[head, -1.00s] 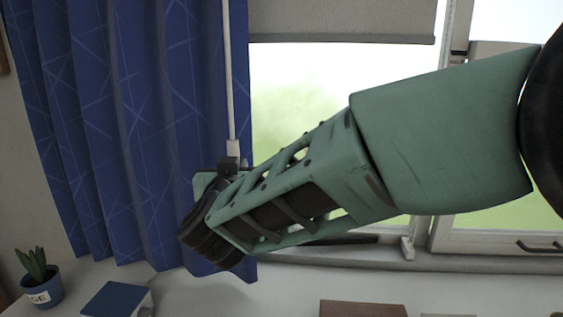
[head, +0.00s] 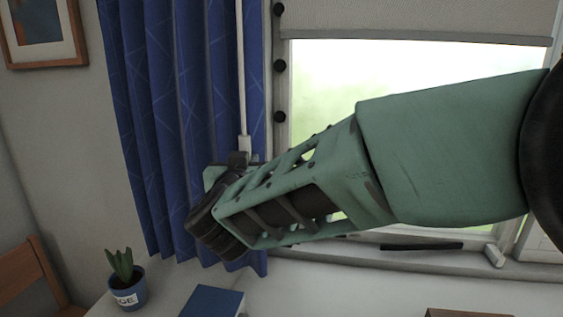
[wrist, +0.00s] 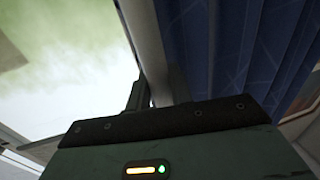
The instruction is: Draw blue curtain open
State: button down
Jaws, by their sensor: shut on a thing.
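The blue curtain (head: 180,110) with pale line patterns hangs in bunched folds at the left side of the window (head: 345,100). A thin white wand (head: 241,75) hangs down the front of the curtain near its right edge. My gripper (head: 238,160) is at the lower end of the wand, in front of the curtain. In the wrist view my gripper (wrist: 150,98) is shut on the wand (wrist: 147,50), with the curtain (wrist: 235,50) on the right. The fingertips are partly hidden in the head view.
A grey blind (head: 420,22) covers the top of the window. Below stand a potted plant (head: 127,285) and a blue book (head: 212,302). A framed picture (head: 45,30) hangs at left, above a wooden chair (head: 35,275). A black bar (head: 420,246) lies by the sill.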

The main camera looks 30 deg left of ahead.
jog(key=shift+s+a+r, duration=0.15)
jog(key=shift+a, duration=0.05)
jog(key=c, duration=1.3)
grip_release()
jog(key=shift+a, duration=0.15)
jog(key=b+v, duration=0.5)
jog(key=v, duration=1.2)
jog(key=shift+s+b, duration=0.2)
jog(key=shift+b, duration=0.1)
